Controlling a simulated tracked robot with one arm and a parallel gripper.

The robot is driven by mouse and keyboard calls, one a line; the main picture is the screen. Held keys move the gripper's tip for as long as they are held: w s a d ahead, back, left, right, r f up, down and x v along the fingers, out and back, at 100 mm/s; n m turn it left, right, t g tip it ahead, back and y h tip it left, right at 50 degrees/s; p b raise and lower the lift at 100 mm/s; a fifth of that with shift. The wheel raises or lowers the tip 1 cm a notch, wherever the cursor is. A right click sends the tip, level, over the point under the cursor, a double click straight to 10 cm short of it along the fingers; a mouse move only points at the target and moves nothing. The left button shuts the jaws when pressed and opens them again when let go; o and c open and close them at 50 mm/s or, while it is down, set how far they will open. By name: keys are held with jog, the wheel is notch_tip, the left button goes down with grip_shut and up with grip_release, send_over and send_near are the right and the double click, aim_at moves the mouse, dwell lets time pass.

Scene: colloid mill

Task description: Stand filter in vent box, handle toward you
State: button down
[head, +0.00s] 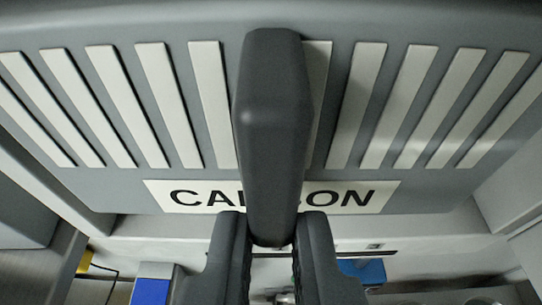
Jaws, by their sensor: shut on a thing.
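The filter (420,190) is a wide grey panel with several pale slats and a white label reading "CARBON", partly covered. It fills the upper part of the head view. Its dark handle (270,110) points toward me and hides the middle of the label. My gripper (271,232) is shut on the lower end of the handle, one finger on each side. Pale walls that look like the vent box (505,195) show at the right and lower left of the filter. Whether the filter touches them or rests inside, I cannot tell.
Below the filter is a pale surface with blurred items. A blue-faced block (150,291) stands at the lower left, near a yellow piece (84,262) with a dark cable. Another blue item (372,271) is partly hidden right of my gripper. A grey block (22,215) is at far left.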

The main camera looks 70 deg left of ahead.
jog(key=x, duration=0.2)
jog(key=p+x, duration=0.1)
jog(key=x, duration=0.1)
jog(key=shift+a+r, duration=0.25)
jog(key=shift+r, duration=0.15)
jog(key=shift+s+d+f+b, duration=0.1)
jog(key=shift+f+b, duration=0.6)
jog(key=shift+b, duration=0.1)
jog(key=shift+f+b, duration=0.55)
jog(key=shift+f, duration=0.05)
jog(key=shift+f, duration=0.15)
jog(key=shift+f+b, duration=1.4)
jog(key=shift+f, duration=0.3)
jog(key=shift+f, duration=0.15)
jog(key=c, duration=1.5)
grip_release()
